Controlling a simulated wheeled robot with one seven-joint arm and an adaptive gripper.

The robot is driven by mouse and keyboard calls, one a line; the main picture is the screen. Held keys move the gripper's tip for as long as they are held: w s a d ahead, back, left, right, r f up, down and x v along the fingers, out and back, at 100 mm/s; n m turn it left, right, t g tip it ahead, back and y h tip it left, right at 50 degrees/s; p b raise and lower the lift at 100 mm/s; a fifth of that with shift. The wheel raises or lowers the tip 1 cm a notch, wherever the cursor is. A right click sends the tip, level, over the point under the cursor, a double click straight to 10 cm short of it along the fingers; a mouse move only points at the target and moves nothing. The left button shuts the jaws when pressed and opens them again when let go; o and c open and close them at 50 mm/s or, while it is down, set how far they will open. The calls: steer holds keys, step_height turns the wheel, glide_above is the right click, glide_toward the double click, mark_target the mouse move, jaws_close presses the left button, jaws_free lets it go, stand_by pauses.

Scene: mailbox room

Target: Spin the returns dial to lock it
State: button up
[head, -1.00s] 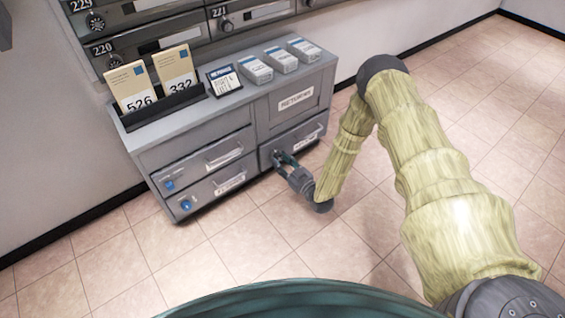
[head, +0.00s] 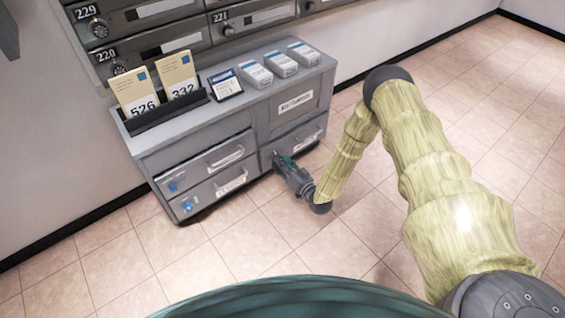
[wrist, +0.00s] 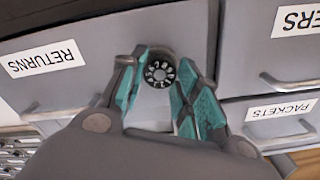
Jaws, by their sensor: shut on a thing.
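The returns dial (wrist: 159,72) is a small round black dial with white marks on a grey drawer front, beside a RETURNS label (wrist: 42,58). My gripper (wrist: 158,78), with teal fingers, is shut on the dial, one finger on each side. In the head view my gripper (head: 281,159) reaches the left end of the lower right drawer of the grey cabinet (head: 205,131), and the dial is hidden there. The wrist view looks upside down, and the dial's exact setting is too small to read.
Numbered cards (head: 140,98) and several small boxes (head: 281,65) stand on the cabinet top. Mailboxes (head: 160,48) line the wall above. The tiled floor (head: 240,240) before the cabinet is clear.

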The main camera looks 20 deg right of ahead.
steer(key=m, duration=0.6)
steer(key=shift+m, duration=0.4)
stand_by(0.4)
steer(key=o, duration=1.1)
steer(key=shift+c, duration=0.2)
steer(key=shift+s, duration=0.1)
steer(key=v, duration=1.2)
